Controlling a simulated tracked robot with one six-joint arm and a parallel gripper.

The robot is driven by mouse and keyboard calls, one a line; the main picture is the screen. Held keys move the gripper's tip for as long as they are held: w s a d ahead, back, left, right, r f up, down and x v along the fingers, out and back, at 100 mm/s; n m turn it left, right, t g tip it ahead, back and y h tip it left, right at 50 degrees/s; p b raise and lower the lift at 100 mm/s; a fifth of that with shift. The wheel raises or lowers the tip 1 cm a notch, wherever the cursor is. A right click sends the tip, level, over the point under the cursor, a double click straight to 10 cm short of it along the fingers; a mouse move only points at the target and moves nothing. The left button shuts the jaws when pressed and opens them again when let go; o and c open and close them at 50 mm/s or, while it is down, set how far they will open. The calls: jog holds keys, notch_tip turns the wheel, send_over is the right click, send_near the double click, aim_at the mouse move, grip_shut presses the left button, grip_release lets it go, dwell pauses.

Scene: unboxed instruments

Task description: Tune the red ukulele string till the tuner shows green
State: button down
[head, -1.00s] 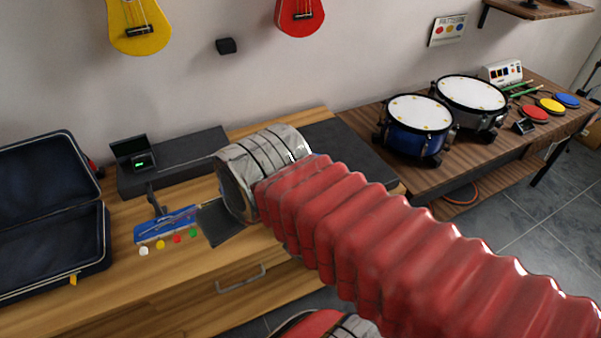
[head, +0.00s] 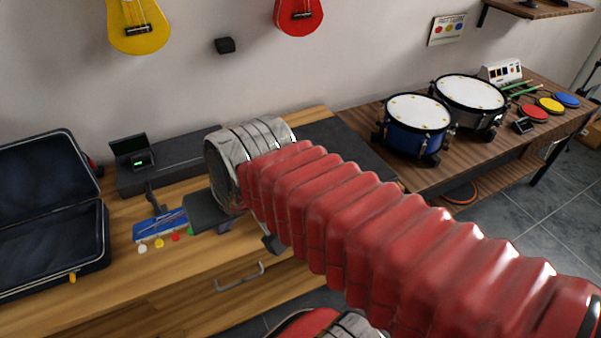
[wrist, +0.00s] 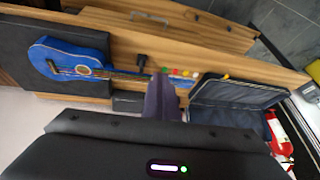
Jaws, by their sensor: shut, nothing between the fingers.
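The blue ukulele (wrist: 68,63) lies on a dark mat in the wrist view, its neck pointing to the headstock. In the head view its blue headstock (head: 160,224) lies on the wooden bench with white, yellow, red and green pegs along the near edge. The red peg (head: 176,237) is in plain view; the green one is partly hidden behind my gripper. My gripper (head: 196,214) is shut and empty, just right of the headstock and above it. Its dark fingers (wrist: 160,80) reach toward the pegs in the wrist view. The tuner (head: 140,162) behind shows a small green light.
An open dark case (head: 52,272) stands left of the headstock. A low dark box (head: 185,158) runs behind it. A drawer handle (head: 240,276) is on the bench front. Drums (head: 416,127) stand on the right table.

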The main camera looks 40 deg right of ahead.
jog(key=w+d+f+m+t+y, duration=0.1)
jog(key=w+d+f+m+t, duration=0.1)
jog(key=w+d+m, duration=1.1)
jog(key=d+f+m+h, duration=0.1)
jog(key=d+f+m, duration=0.1)
jog(key=d+m, duration=0.4)
jog(key=d+f+m+t+h, duration=0.1)
jog(key=d+f+m, duration=0.2)
jog(key=d+m, duration=0.4)
jog(key=d, duration=0.5)
jog(key=shift+w+d+t, duration=0.15)
jog(key=shift+w+t, duration=0.05)
jog(key=shift+t, duration=0.1)
jog(key=shift+f, duration=0.15)
jog(key=shift+f, duration=4.25)
jog(key=shift+f, duration=0.1)
jog(key=shift+f, duration=0.25)
